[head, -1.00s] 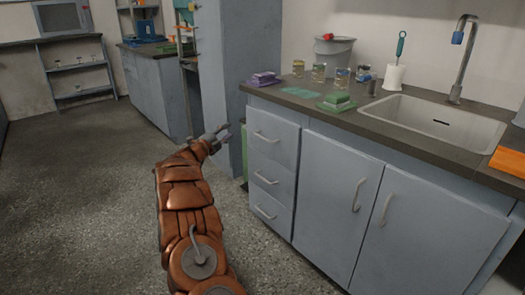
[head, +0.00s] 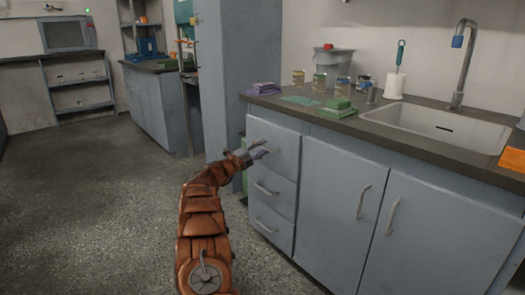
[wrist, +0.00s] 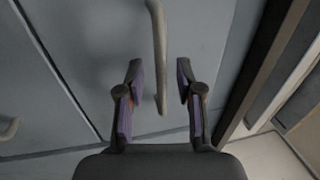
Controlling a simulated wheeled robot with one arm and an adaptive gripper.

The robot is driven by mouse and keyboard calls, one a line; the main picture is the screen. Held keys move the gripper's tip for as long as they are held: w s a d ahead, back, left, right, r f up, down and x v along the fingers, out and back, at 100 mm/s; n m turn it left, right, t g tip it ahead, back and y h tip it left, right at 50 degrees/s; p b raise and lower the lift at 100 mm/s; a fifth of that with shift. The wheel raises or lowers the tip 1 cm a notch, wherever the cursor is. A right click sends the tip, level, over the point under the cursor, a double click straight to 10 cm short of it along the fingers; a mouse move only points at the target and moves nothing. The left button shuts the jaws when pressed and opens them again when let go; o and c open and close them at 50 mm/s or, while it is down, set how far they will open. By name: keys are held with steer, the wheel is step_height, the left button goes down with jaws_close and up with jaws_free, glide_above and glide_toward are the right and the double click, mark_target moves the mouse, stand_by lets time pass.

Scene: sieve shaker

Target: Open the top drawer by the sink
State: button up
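The top drawer (head: 284,146) is the uppermost of three grey-blue drawers left of the sink cabinet doors, and it is shut. My gripper (head: 262,147) is in front of it at the height of its handle, which it partly hides in the head view. In the wrist view the drawer handle (wrist: 159,60) is a pale curved bar, its lower end between the two fingers. My gripper (wrist: 156,88) is open, with a gap on each side of the handle. I cannot tell how far the fingertips reach past the bar. The sink (head: 440,122) is set in the counter to the right.
A grey-blue pillar (head: 222,70) stands just left of the drawers. The floor (head: 100,210) to the left is clear.

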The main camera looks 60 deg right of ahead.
steer(key=shift+s+d+r, duration=0.1)
steer(key=shift+d+r, duration=0.05)
steer(key=shift+d, duration=0.15)
jaws_close()
stand_by(0.6)
